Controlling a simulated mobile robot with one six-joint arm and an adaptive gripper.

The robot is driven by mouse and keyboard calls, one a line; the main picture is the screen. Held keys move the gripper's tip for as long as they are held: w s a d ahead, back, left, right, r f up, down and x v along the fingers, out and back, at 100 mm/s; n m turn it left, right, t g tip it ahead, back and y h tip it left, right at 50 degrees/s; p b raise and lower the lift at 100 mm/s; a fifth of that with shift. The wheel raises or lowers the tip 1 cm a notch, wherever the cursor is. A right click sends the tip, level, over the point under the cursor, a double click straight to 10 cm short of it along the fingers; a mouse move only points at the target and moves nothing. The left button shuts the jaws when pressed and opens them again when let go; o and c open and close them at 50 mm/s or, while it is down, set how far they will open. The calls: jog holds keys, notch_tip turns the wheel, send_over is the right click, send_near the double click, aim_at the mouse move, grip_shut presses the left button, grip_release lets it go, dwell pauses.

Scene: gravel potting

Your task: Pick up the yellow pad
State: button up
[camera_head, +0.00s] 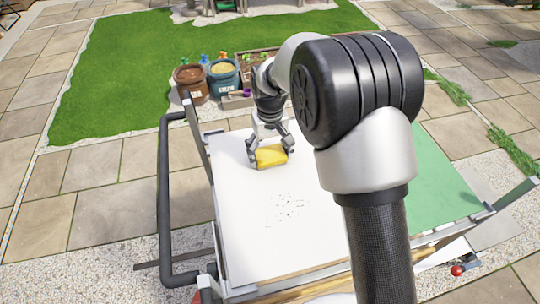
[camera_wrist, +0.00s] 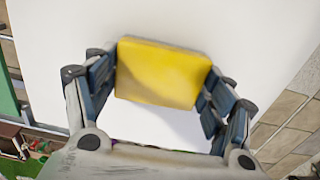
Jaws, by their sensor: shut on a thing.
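The yellow pad (camera_head: 271,156) is a small block near the far edge of the white tabletop (camera_head: 240,215) in the head view. It fills the middle of the wrist view (camera_wrist: 160,72). My gripper (camera_head: 268,158) is shut on it, with one finger against each short side, as the wrist view shows (camera_wrist: 158,85). A shadow lies below the pad on the white surface. I cannot tell whether the pad touches the surface or is slightly above it.
Dark specks of gravel (camera_head: 286,208) lie scattered on the white top. A green mat (camera_head: 440,185) covers the right side. A brown pot (camera_head: 191,83) and a blue-grey pot (camera_head: 223,77) stand beyond the far edge. A dark rail (camera_head: 165,215) runs along the left.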

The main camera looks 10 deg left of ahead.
aim_at(270, 153)
jog(key=c, duration=0.5)
notch_tip(270, 153, up, 20)
jog(key=p, duration=0.5)
